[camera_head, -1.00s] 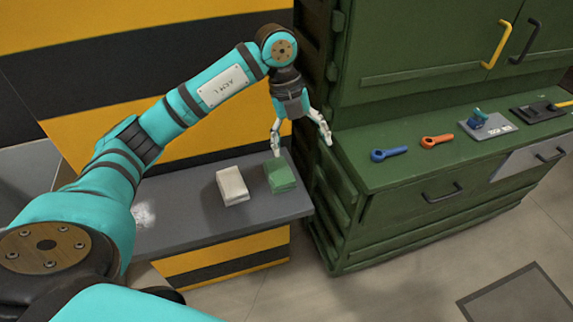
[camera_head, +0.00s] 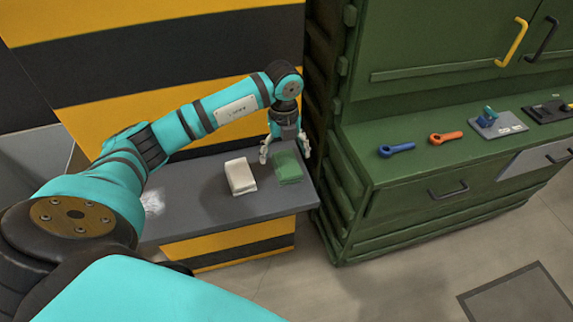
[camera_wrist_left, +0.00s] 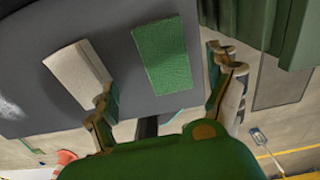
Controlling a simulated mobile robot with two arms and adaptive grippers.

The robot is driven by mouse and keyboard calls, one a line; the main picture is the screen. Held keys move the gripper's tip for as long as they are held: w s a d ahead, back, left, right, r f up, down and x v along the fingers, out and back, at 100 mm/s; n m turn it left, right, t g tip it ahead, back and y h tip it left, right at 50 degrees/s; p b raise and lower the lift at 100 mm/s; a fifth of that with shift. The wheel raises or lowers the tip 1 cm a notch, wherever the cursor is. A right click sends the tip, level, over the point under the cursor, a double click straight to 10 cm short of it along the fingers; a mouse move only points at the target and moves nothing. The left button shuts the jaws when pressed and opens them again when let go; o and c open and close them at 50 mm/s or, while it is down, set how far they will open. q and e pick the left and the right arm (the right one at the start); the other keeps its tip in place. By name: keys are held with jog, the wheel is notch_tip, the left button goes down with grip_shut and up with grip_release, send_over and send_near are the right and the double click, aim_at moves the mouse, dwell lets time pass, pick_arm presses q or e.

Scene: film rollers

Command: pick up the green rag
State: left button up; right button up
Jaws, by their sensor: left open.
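The green rag (camera_head: 288,168) is a folded block lying on the right end of the grey shelf (camera_head: 203,209). In the left wrist view the green rag (camera_wrist_left: 165,56) lies ahead of the fingertips, a little above the middle of the opening. My right gripper is not in view.
A white folded rag (camera_head: 240,176) lies left of the green rag, with a narrow gap between them. A green cabinet (camera_head: 360,215) stands close on the right, with a blue wrench (camera_head: 397,149) and an orange wrench (camera_head: 446,137) on its top.

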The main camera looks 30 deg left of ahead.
aim_at(286, 163)
pick_arm(q)
jog(key=shift+d+f, duration=0.1)
jog(key=shift+f, duration=0.3)
jog(key=f, duration=0.1)
jog(key=f+p, duration=0.1)
jog(key=f, duration=0.1)
jog(key=shift+w+d+f+p, duration=0.1)
jog(key=shift+w+f+p, duration=0.2)
jog(key=shift+p, duration=0.05)
jog(key=shift+f, duration=0.35)
jog(key=shift+c, duration=0.3)
jog(key=c, duration=1.1)
